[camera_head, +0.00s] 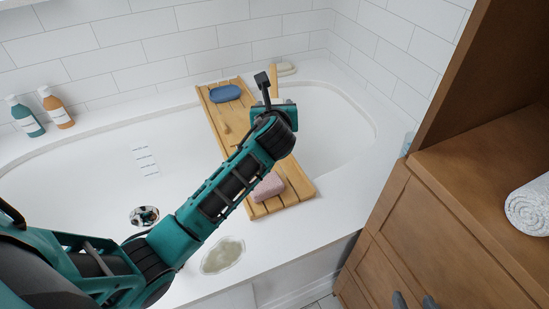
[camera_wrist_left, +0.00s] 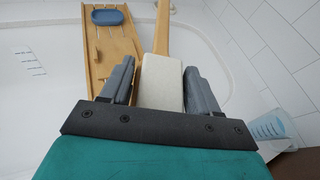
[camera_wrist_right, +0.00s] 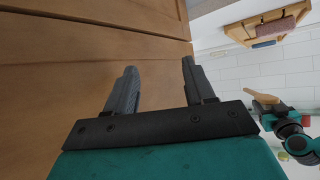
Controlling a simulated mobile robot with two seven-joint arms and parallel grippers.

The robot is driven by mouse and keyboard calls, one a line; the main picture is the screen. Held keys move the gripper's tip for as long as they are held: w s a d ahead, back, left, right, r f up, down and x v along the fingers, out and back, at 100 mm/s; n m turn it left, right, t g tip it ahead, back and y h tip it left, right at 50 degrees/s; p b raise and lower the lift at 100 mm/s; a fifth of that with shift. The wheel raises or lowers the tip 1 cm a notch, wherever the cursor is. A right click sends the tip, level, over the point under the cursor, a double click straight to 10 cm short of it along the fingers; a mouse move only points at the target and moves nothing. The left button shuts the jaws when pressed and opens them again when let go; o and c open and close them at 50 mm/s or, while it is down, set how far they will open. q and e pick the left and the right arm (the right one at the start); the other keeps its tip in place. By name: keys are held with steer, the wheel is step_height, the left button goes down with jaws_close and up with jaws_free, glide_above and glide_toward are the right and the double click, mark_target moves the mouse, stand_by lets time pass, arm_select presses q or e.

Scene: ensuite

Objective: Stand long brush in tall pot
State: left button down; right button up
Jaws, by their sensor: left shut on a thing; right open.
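The long brush has a wooden handle and a cream block-shaped head. My left gripper (camera_wrist_left: 160,85) is shut on the cream head (camera_wrist_left: 160,82), with the handle (camera_wrist_left: 162,30) pointing away. In the head view my left gripper (camera_head: 268,88) is over the bath tray, with the wooden handle (camera_head: 274,78) upright beside its dark finger. The right wrist view also shows the brush's wood (camera_wrist_right: 265,98). A pale blue ribbed vessel (camera_wrist_left: 268,127), perhaps the tall pot, also shows in the head view (camera_head: 408,143), partly hidden by the cabinet. My right gripper (camera_wrist_right: 155,85) is open and empty before the cabinet.
A slatted wooden tray (camera_head: 260,207) spans the white bathtub (camera_head: 330,110), bearing a blue oval item (camera_head: 225,93) and a pink block (camera_head: 267,187). Bottles (camera_head: 57,108) stand on the left rim. A wooden cabinet (camera_head: 440,230) with a rolled towel (camera_head: 530,205) fills the right.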

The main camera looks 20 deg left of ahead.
arm_select(q)
steer(key=b, duration=0.5)
glide_above(275, 172)
step_height(275, 172, down, 13)
steer(key=shift+a+f, duration=0.1)
steer(key=shift+f, duration=0.35)
step_height(275, 172, down, 4)
steer(key=b, duration=0.2)
steer(key=shift+f+b, duration=0.1)
steer(key=shift+b, duration=0.3)
steer(key=shift+f, duration=0.55)
steer(key=shift+c, duration=1.3)
jaws_free()
